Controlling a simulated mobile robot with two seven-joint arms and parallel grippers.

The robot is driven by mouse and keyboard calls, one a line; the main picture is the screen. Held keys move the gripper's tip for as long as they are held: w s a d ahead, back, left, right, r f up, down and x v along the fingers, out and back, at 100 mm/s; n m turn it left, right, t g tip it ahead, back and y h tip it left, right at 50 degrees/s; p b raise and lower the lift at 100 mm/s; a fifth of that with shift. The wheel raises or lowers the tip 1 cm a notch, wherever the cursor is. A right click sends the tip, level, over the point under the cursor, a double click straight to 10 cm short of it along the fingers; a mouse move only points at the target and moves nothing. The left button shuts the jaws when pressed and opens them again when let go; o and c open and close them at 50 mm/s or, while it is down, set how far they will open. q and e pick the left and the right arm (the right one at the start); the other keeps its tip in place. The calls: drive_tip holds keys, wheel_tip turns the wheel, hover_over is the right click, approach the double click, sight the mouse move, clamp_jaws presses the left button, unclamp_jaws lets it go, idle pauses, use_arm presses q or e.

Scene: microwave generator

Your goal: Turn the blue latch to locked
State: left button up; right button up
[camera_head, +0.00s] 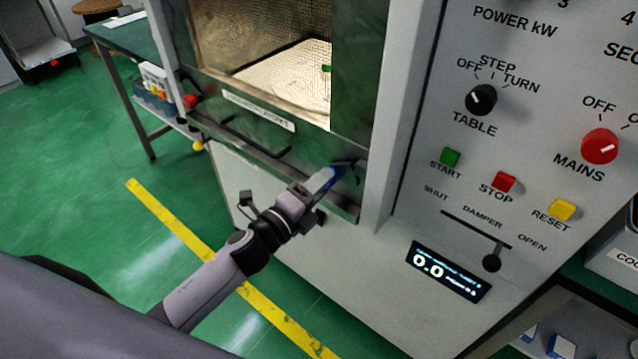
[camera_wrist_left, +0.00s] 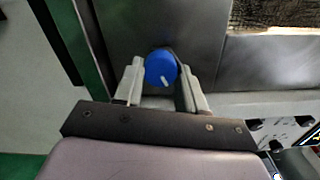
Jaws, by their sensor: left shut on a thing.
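The blue latch (camera_wrist_left: 161,68) is a round blue knob with a short white mark, on the dark lower door frame of the microwave generator. In the left wrist view it sits between the two fingers of my left gripper (camera_wrist_left: 163,85). In the head view the blue latch (camera_head: 325,180) shows partly at the tip of my left gripper (camera_head: 318,188), at the lower right of the door. My left gripper is shut on it. The white mark points to the lower right in the left wrist view. My right gripper is in neither view.
The control panel to the right holds a red mains knob (camera_head: 599,146), a black table knob (camera_head: 480,99), start, stop and reset buttons, and a damper slider (camera_head: 491,263). A dark door handle (camera_head: 250,141) lies left of the latch. Green floor (camera_head: 80,180) is open at left.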

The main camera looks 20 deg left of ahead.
use_arm(q)
drive_tip(key=shift+n, duration=0.5)
drive_tip(key=o, duration=1.1)
drive_tip(key=shift+b+v, duration=0.3)
drive_tip(key=shift+v, duration=3.3)
